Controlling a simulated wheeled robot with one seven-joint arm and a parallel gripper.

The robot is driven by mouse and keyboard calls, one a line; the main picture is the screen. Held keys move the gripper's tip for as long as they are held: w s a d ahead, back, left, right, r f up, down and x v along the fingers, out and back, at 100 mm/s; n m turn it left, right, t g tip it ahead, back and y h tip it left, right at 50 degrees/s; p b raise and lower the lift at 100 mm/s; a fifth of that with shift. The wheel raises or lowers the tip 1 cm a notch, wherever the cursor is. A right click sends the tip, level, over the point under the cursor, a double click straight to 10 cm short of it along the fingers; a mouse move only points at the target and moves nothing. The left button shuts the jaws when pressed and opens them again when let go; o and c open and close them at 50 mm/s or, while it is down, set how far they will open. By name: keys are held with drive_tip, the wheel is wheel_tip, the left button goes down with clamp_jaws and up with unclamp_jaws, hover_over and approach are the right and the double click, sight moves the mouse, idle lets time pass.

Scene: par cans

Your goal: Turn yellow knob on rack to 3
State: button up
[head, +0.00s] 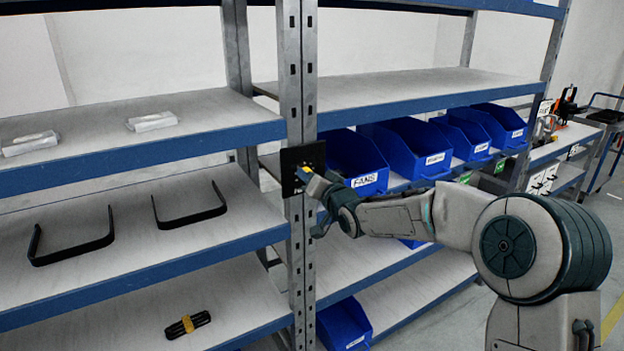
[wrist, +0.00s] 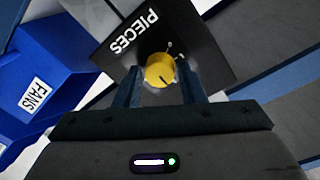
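The yellow knob (wrist: 160,69) sits on a black panel (wrist: 205,45) lettered "PIECES", which appears rotated in the wrist view. A dark pointer line shows on the knob, but the scale numbers are too small to read. My gripper (wrist: 159,75) is open, with one finger on each side of the knob. A gap shows beside the knob, and I cannot tell whether either finger touches it. In the head view the panel (head: 291,158) is fixed to the grey rack post, and my gripper (head: 308,179) is up against it, mostly hiding the knob.
Blue bins (head: 410,143) stand on the shelf right of the post, close to my arm. A "FANS" bin (wrist: 30,65) is nearest the panel. Left shelves hold black handles (head: 190,218) and clear packets (head: 152,122). A cart (head: 604,117) stands far right.

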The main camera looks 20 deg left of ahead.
drive_tip(key=shift+o, duration=0.9)
drive_tip(key=b+v, duration=0.2)
drive_tip(key=v, duration=1.2)
drive_tip(key=shift+a, duration=0.1)
drive_tip(key=s+d+f+m+g+h, duration=0.1)
drive_tip(key=s+d+f+h, duration=0.1)
drive_tip(key=d+h, duration=0.35)
drive_tip(key=s+d+f+h, duration=0.2)
drive_tip(key=s+d+f, duration=0.1)
drive_tip(key=d, duration=0.6)
drive_tip(key=s+d+f+m+g+h, duration=0.1)
drive_tip(key=s+d+f+h, duration=0.1)
drive_tip(key=d+h, duration=0.35)
drive_tip(key=s+d+f+g, duration=0.2)
drive_tip(key=s+d, duration=0.3)
drive_tip(key=s, duration=0.4)
drive_tip(key=s+d+f+g, duration=0.3)
drive_tip(key=s+d+g, duration=0.2)
drive_tip(key=s, duration=0.5)
drive_tip(key=shift+s+d+m, duration=0.25)
drive_tip(key=shift+s+m, duration=0.05)
drive_tip(key=shift+m, duration=0.1)
